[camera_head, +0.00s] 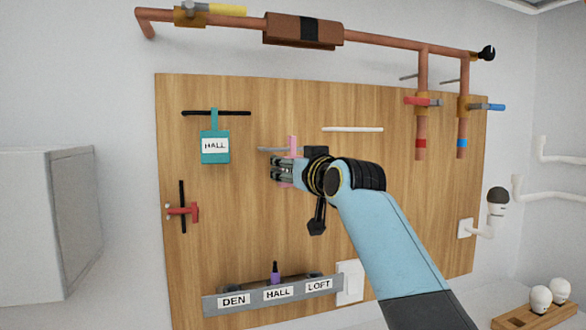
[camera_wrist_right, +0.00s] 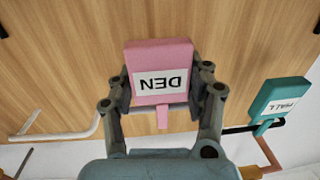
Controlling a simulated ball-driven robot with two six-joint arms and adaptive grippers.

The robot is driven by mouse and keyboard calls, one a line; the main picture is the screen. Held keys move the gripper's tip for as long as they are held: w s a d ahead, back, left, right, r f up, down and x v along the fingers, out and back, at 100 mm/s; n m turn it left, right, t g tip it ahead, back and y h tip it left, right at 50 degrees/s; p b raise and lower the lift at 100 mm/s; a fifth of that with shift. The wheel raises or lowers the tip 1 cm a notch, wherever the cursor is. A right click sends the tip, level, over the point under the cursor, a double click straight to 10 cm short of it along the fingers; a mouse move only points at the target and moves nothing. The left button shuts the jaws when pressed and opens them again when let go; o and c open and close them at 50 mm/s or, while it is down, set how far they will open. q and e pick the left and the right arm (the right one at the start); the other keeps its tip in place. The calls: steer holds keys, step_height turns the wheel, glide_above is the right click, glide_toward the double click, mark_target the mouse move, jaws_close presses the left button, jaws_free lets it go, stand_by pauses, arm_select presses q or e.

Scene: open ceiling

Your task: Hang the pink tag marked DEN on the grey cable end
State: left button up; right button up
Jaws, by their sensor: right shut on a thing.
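The pink DEN tag (camera_wrist_right: 160,65) is between the fingers of my right gripper (camera_wrist_right: 163,100), its lettering upside down in the wrist view. In the head view its narrow pink neck (camera_head: 292,144) stands up above my right gripper (camera_head: 283,170), which hides most of the tag. The grey cable end (camera_head: 268,149) sticks out level on the wooden board, and the neck overlaps it in the picture. I cannot tell whether the neck is around the cable or only in front of it. My left gripper is not in view.
A teal HALL tag (camera_head: 215,146) hangs from a black cable (camera_head: 235,113) at left. A white cable (camera_head: 352,129) is to the right. Below is a grey rack (camera_head: 252,301) labelled DEN, HALL and LOFT. Copper pipes (camera_head: 385,42) run above the wooden board (camera_head: 235,225).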

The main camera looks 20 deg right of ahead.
steer(key=shift+r+p, duration=0.1)
steer(key=shift+p, duration=0.35)
stand_by(1.1)
steer(key=shift+f+b, duration=0.35)
steer(key=shift+f, duration=0.45)
stand_by(0.4)
steer(key=o, duration=1.2)
steer(key=shift+s, duration=0.1)
